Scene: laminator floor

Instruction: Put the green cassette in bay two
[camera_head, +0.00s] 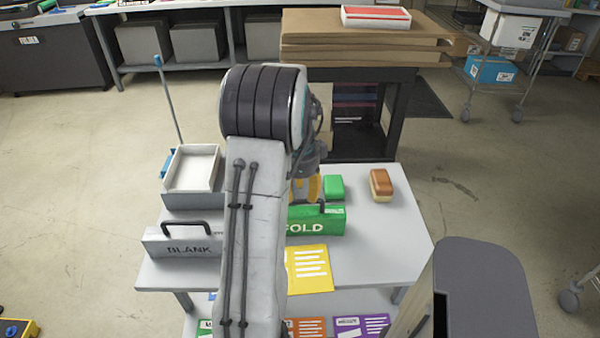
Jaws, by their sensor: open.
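A green cassette marked "FOLD" (330,222) stands on the light grey table, right of my arm. It has a dark handle on top, and my arm hides its left part. My gripper (308,190) is at the end of my arm, just behind the cassette's handle in the picture. Yellow finger parts show, but my arm hides much of it. It is open, and I see nothing held in it. A grey cassette marked "BLANK" (182,246) with a dark handle stands at the left. I cannot make out any bay marked two.
The table (385,250) also bears a green block (334,187), a brown-topped brush or block (381,185), a white tray (192,168) and a yellow sheet (309,268). Printed sheets lie on its lower shelf. A stack of brown boards (360,45) stands behind.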

